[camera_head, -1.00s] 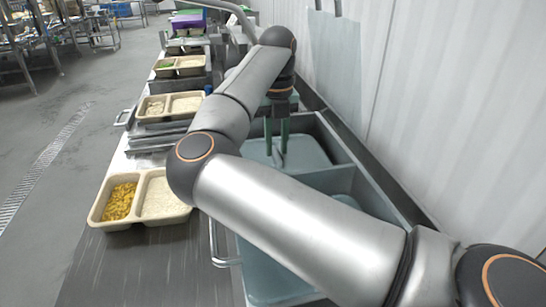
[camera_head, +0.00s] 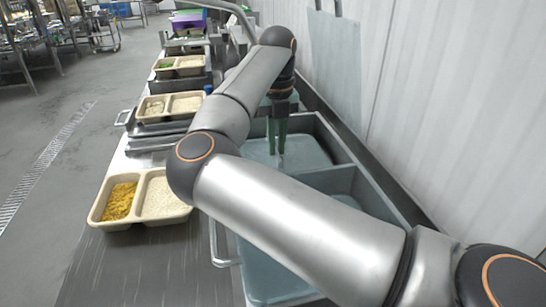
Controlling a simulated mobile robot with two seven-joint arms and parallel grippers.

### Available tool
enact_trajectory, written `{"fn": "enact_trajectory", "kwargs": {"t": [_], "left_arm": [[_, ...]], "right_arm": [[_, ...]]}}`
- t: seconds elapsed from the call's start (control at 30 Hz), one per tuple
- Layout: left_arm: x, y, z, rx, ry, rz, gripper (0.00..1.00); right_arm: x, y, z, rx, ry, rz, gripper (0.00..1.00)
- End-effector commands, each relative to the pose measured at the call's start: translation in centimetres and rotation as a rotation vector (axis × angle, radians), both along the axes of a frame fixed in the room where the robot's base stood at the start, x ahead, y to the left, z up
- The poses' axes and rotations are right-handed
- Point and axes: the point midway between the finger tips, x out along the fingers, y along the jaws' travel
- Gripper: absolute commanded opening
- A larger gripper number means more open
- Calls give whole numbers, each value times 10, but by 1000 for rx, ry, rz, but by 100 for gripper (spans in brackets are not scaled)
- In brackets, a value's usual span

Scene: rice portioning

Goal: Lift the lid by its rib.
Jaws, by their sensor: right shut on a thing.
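My right gripper (camera_head: 277,150) points down over the far part of the blue-grey bin at the middle of the view. Its two green fingers are close together, shut on the rib of the lid. The lid (camera_head: 308,150) is a flat pale blue-grey panel inside the bin's raised walls. The rib is mostly hidden between the fingers. I cannot tell whether the lid is raised from its seat. My right arm crosses the view and hides part of the bin. My left gripper is not in view.
Two-compartment trays stand along the steel counter (camera_head: 150,265) on the left. The nearest tray (camera_head: 148,224) holds yellow food and rice. Another tray (camera_head: 168,119) stands farther back. A metal handle (camera_head: 216,247) juts out at the bin's near left. A white wall (camera_head: 460,120) bounds the right.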

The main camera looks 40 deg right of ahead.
Motion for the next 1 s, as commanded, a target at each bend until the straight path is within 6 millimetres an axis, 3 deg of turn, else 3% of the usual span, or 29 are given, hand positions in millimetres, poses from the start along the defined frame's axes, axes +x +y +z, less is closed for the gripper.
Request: {"fn": "enact_trajectory", "kwargs": {"t": [1.0], "left_arm": [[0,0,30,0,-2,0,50]], "right_arm": [[0,0,44,-1,0,0,0]]}}
